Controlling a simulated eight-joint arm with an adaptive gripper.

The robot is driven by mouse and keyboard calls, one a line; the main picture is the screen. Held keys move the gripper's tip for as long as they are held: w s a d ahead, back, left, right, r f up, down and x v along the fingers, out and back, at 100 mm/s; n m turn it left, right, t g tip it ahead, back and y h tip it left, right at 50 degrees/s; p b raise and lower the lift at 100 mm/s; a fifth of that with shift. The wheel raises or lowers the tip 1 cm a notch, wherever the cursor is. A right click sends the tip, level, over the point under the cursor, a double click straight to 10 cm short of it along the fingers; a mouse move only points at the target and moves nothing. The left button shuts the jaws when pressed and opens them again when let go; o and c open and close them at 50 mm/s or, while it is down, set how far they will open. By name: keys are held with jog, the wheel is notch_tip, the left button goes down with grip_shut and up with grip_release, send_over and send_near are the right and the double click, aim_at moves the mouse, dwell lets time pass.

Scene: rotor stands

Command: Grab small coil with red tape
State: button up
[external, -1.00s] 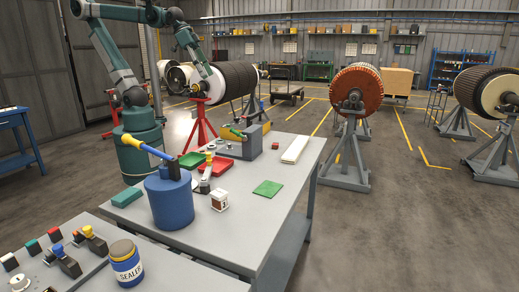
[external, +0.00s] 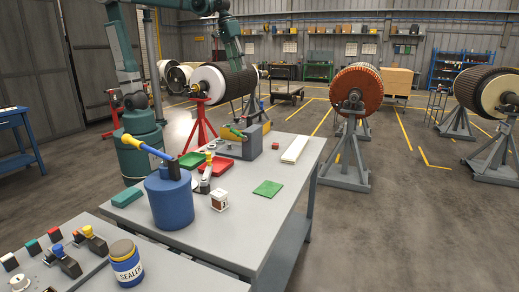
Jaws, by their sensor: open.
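I cannot surely pick out a small coil with red tape at this size. A small white-and-brown spool-like piece (external: 219,201) stands on the grey workbench (external: 235,222), right of the blue pot; no red tape shows clearly on it. Small light parts (external: 205,180) sit near the red tray. My gripper (external: 239,84) hangs at the end of the teal arm, beyond the bench's far side. It is open, and its dark fingers blend with the dark rotor behind. I see nothing held in it.
The blue pot (external: 170,203) with a yellow-and-blue handled tool stands tall at the front left. A red tray (external: 216,165), grey box (external: 252,143), green pad (external: 268,188) and white bar (external: 295,149) lie on the bench. The bench's right front is clear.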

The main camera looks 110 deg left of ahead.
jog(key=w+a+f+n+g+b, duration=0.15)
jog(key=w+a+n, duration=0.25)
jog(key=w+a, duration=0.45)
jog(key=n+g, duration=0.2)
jog(key=n, duration=0.3)
send_over(275, 144)
jog(key=shift+t+h, duration=0.25)
jog(key=shift+h, duration=0.15)
jog(key=f, duration=3.7)
jog(key=shift+w+a+b, duration=0.1)
jog(key=shift+a+b, duration=0.1)
jog(key=shift+b, duration=0.1)
jog(key=shift+f, duration=1.25)
jog(key=shift+f, duration=0.15)
jog(key=shift+d+f, duration=0.15)
jog(key=shift+f, duration=1.1)
jog(key=shift+d+f, duration=0.1)
jog(key=shift+f, duration=1.1)
